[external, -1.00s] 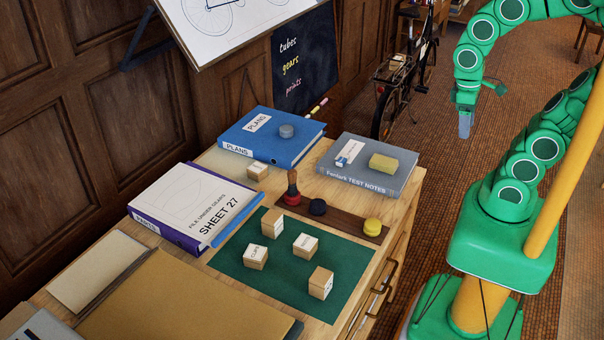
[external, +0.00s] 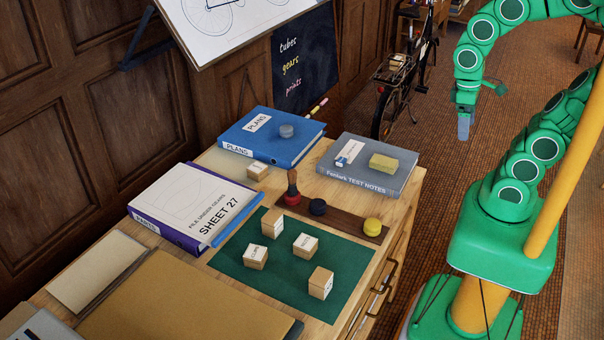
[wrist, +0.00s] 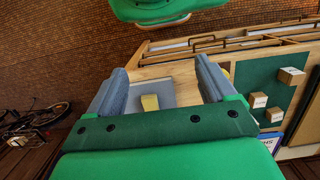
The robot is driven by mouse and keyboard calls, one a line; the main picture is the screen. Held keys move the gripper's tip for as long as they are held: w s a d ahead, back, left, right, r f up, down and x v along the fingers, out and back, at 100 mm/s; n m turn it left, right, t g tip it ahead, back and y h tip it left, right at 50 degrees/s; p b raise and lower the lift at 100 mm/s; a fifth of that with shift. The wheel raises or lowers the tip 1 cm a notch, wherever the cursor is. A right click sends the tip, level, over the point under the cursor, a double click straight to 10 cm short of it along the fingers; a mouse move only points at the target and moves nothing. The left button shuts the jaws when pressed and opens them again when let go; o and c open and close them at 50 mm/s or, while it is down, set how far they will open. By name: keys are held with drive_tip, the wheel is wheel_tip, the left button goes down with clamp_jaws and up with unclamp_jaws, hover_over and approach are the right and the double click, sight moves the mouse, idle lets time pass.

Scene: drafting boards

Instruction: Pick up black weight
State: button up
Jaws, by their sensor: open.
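The black weight (external: 318,207) is a small dark round piece on a brown wooden strip (external: 340,222). It sits between a red round piece (external: 292,198) with a stamp handle on or behind it and a yellow round weight (external: 372,227). My gripper (external: 464,128) hangs in the air right of the cabinet, well apart from the weight. In the wrist view my gripper (wrist: 160,82) has its two grey fingers spread, with nothing held. The grey book and a yellow block show beyond the gap. I cannot make out the black weight in the wrist view.
A grey book (external: 352,181) bears a yellow block (external: 384,162). A blue binder (external: 262,148) bears a grey round weight (external: 286,131). Several wooden cubes stand on the green mat (external: 232,262). A white and purple binder (external: 165,205) lies left. The floor beneath my gripper is clear.

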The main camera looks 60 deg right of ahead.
drive_tip(key=w+a+f+m+g+y, duration=0.1)
drive_tip(key=w+a+f+y, duration=0.1)
drive_tip(key=w+a, duration=0.3)
drive_tip(key=w+a+f+m+y, duration=0.1)
drive_tip(key=w+a+f+y, duration=0.2)
drive_tip(key=w+a, duration=0.15)
drive_tip(key=m+t+y, duration=0.2)
drive_tip(key=m+y, duration=0.6)
drive_tip(key=m, duration=0.3)
approach(322, 201)
drive_tip(key=s+a+r, duration=0.6)
drive_tip(key=s+r, duration=0.2)
drive_tip(key=r, duration=0.1)
drive_tip(key=w+d+f+m+t, duration=0.1)
drive_tip(key=w+f+m, duration=0.1)
drive_tip(key=f, duration=0.1)
drive_tip(key=w+d+f+m+t, duration=0.1)
drive_tip(key=w+f+m, duration=0.1)
drive_tip(key=f+m, duration=0.1)
drive_tip(key=w+d+f+m+t, duration=0.1)
drive_tip(key=w+d+f+m, duration=0.1)
drive_tip(key=f, duration=0.2)
drive_tip(key=shift+f+m+t, duration=0.3)
drive_tip(key=shift+f+t, duration=0.05)
drive_tip(key=shift+t, duration=0.05)
drive_tip(key=shift+x, duration=3.95)
drive_tip(key=shift+s+r, duration=0.1)
drive_tip(key=shift+r, duration=0.05)
drive_tip(key=shift+c, duration=0.3)
drive_tip(key=c, duration=1.5)
